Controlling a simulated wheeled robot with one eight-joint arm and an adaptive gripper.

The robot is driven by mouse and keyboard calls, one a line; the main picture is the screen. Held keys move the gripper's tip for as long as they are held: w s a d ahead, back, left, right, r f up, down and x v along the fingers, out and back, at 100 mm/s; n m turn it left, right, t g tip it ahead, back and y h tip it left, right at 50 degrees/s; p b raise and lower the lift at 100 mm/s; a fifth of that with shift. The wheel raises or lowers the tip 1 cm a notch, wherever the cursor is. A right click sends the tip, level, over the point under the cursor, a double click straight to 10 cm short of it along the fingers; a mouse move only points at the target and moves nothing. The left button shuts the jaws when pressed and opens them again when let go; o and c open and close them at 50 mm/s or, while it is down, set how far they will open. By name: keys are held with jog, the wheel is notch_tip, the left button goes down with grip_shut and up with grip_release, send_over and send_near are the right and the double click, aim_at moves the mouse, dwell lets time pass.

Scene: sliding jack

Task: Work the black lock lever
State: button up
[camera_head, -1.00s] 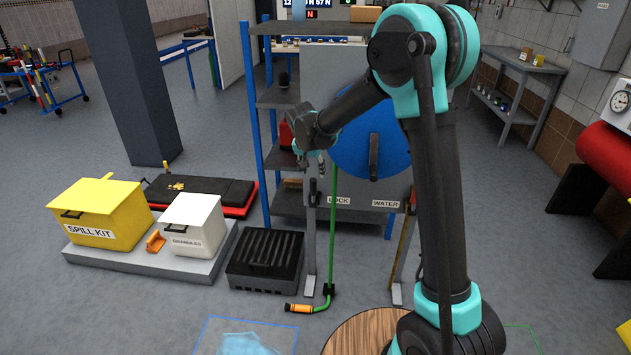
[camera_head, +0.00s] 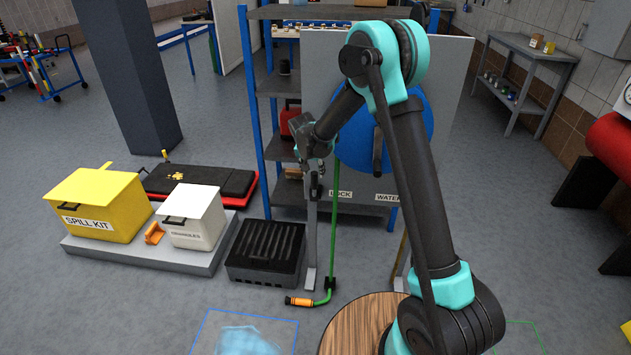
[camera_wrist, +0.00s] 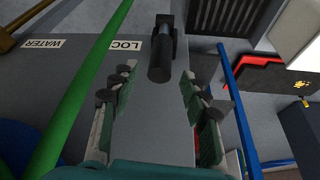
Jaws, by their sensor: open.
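The black lock lever (camera_wrist: 161,58) shows in the wrist view as a dark rounded grip on a black bracket near the top of a grey post (camera_wrist: 155,125). The white LOCK label (camera_wrist: 127,45) is on the panel to its left. My gripper (camera_wrist: 158,88) is open, its green-padded fingers on either side of the post. The lever's grip lies between the finger lines, towards the far end, with visible gaps on both sides. In the head view my gripper (camera_head: 314,170) is at the post's top. My gripper partly hides the lever there.
A green pipe (camera_head: 334,220) stands close to the right of the post in the head view. A blue wheel (camera_head: 415,120) is behind my arm. A black slotted crate (camera_head: 265,252) and the yellow spill kit (camera_head: 98,205) are at left.

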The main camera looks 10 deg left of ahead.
aim_at(316, 180)
jog(key=x, duration=0.7)
jog(key=shift+w+f, duration=0.1)
jog(key=shift+f, duration=0.05)
grip_shut()
dwell(0.3)
